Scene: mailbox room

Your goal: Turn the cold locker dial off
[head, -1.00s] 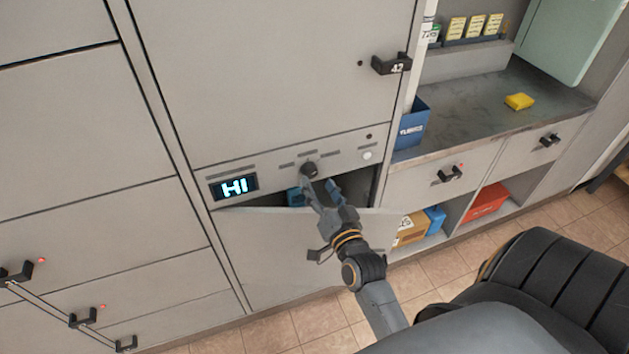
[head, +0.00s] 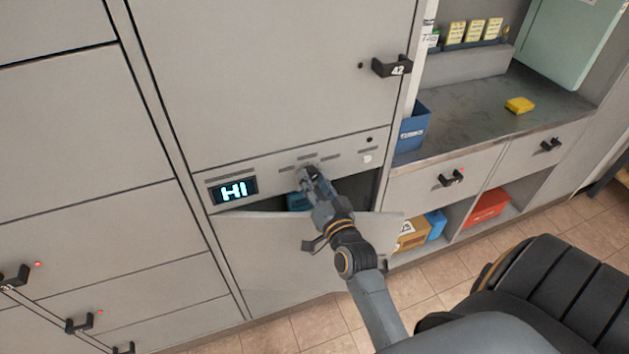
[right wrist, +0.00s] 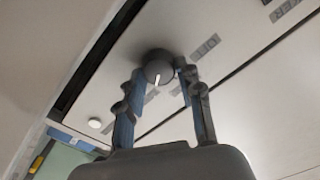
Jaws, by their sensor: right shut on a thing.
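The black round dial (right wrist: 157,68) shows in the right wrist view with a white pointer line on its face. My right gripper (head: 309,172) is at the dial on the control strip in the head view, where its fingers mostly hide the dial. In the right wrist view the gripper (right wrist: 163,74) has a fingertip on each side of the dial and is shut on it. The display (head: 234,190) left of the dial reads "HI". The locker door (head: 270,255) below the strip is tilted partly open. My left gripper is not in view.
A white round button (head: 366,159) is right of the dial. A blue item (head: 297,201) sits in the open compartment behind my arm. A counter (head: 480,120) with a yellow block (head: 519,105) is at the right. Locker handles (head: 392,66) stick out nearby.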

